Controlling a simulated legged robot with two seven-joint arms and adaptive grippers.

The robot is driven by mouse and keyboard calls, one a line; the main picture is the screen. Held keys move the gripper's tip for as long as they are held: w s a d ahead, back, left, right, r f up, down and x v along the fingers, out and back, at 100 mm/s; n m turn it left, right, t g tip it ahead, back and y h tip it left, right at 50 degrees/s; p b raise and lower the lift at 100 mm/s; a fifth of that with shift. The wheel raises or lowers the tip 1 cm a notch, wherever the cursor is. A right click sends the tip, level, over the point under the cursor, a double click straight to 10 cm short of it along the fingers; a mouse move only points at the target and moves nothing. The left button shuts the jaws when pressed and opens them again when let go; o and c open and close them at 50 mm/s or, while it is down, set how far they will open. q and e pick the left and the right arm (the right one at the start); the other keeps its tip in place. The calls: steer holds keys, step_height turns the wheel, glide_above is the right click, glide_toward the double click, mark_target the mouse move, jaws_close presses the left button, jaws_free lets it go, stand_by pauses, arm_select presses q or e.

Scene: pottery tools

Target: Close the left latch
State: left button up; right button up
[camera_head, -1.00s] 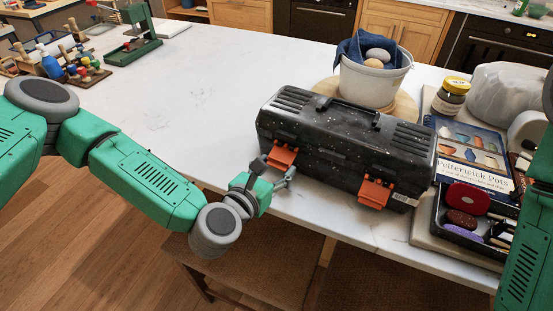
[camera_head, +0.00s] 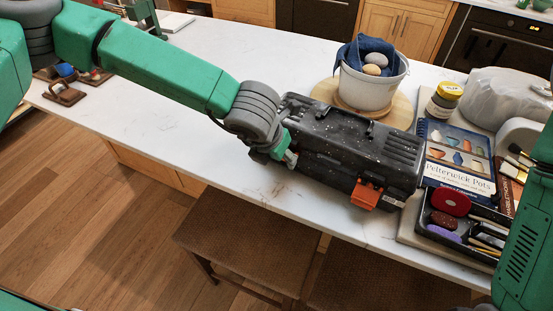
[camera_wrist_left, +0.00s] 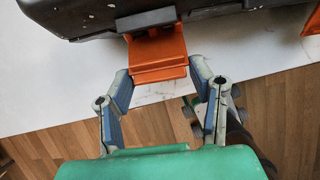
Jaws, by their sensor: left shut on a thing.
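The black speckled toolbox (camera_head: 355,140) stands on the white counter with its lid down. Its left latch (camera_wrist_left: 158,52) is orange and shows in the left wrist view, below a dark tab on the toolbox front. In the head view this latch is hidden behind my left gripper (camera_head: 289,158). The left wrist view shows the gripper's two fingers (camera_wrist_left: 160,78) on either side of the latch's lower part, shut on it. I cannot tell whether the latch is fastened. The orange right latch (camera_head: 366,194) sticks out from the toolbox front. My right gripper is out of view.
A white bucket (camera_head: 368,87) with a blue cloth stands behind the toolbox. A book (camera_head: 457,160), a jar (camera_head: 444,100) and a black tool tray (camera_head: 428,226) are to its right. Stools (camera_head: 245,245) stand below the counter's front edge.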

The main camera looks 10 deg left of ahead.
arm_select(q)
steer(key=g, duration=0.1)
steer(key=w+r+g+y, duration=0.1)
steer(key=g, duration=0.1)
steer(key=w+r+g, duration=0.1)
steer(key=g, duration=0.1)
steer(key=shift+d, duration=0.4)
steer(key=g, duration=0.2)
steer(key=w+g+y, duration=0.1)
steer(key=shift+d+r, duration=0.15)
steer(key=shift+r, duration=0.1)
steer(key=shift+w+d+g+y+b, duration=0.1)
steer(key=shift+w+g+y+b, duration=0.25)
steer(key=shift+g, duration=0.65)
steer(key=o, duration=1.2)
steer(key=shift+w+d, duration=0.1)
steer(key=shift+w, duration=0.05)
steer(key=shift+r, duration=0.1)
